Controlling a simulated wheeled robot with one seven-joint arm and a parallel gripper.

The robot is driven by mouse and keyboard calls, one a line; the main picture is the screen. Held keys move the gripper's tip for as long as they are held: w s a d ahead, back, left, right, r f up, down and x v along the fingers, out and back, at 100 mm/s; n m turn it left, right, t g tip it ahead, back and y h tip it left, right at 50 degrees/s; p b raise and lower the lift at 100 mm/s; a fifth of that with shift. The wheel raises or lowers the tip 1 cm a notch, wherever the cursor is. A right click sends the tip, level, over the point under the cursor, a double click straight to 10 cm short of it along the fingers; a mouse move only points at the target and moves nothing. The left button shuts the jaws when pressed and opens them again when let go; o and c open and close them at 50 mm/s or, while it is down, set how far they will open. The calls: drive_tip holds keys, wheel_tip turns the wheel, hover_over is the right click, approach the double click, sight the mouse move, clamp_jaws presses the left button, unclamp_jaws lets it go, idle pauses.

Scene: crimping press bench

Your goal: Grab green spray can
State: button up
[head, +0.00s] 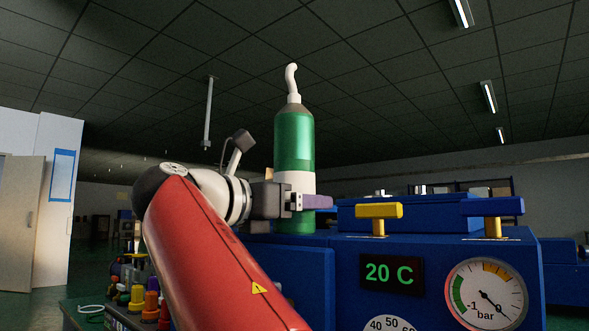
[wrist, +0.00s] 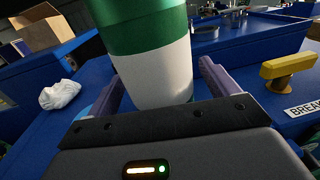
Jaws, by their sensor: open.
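The green spray can (head: 294,140) stands upright on top of the blue press housing (head: 300,270). It has a green body, a white lower band and a curved white nozzle. In the wrist view the can (wrist: 150,75) stands between the two purple fingers of my gripper (wrist: 160,90), one on each side of its white lower part. My gripper (head: 308,201) is open at the can's lower part in the head view. The can's base is partly hidden by my gripper in the wrist view.
A yellow handle (head: 379,211) and a blue handle (head: 492,207) rise from the housing to the right. A crumpled white cloth or paper (wrist: 60,94) and an open cardboard box (wrist: 42,28) are left of the can. A gauge (head: 487,294) faces front.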

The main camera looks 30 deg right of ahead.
drive_tip(key=shift+d, duration=0.25)
drive_tip(key=c, duration=1.3)
drive_tip(key=shift+r, duration=0.15)
